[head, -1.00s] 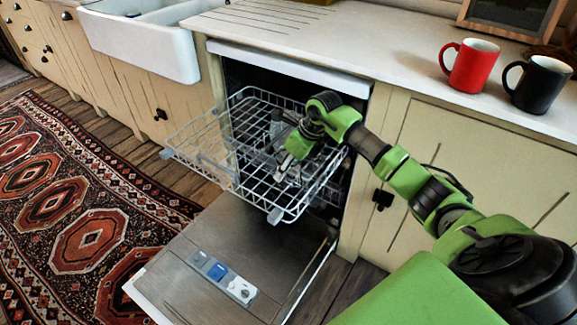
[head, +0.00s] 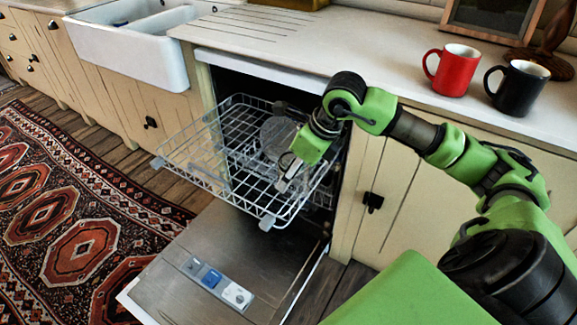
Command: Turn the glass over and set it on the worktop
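A clear glass (head: 277,136) is in the upper rack (head: 185,160) of the open dishwasher. It is see-through and partly hidden by my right gripper, so I cannot tell which way up it stands. My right gripper (head: 284,174) reaches over the rack from the right and points down and left. Its fingers look apart with nothing between them, just in front of the glass. The worktop (head: 340,45) runs above the dishwasher. My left gripper is not in view.
A red mug (head: 452,72) and a black mug (head: 518,90) stand on the worktop at the right. The worktop left of them is clear. The lowered dishwasher door (head: 225,260) lies below the rack. A white sink (head: 130,45) is at the left.

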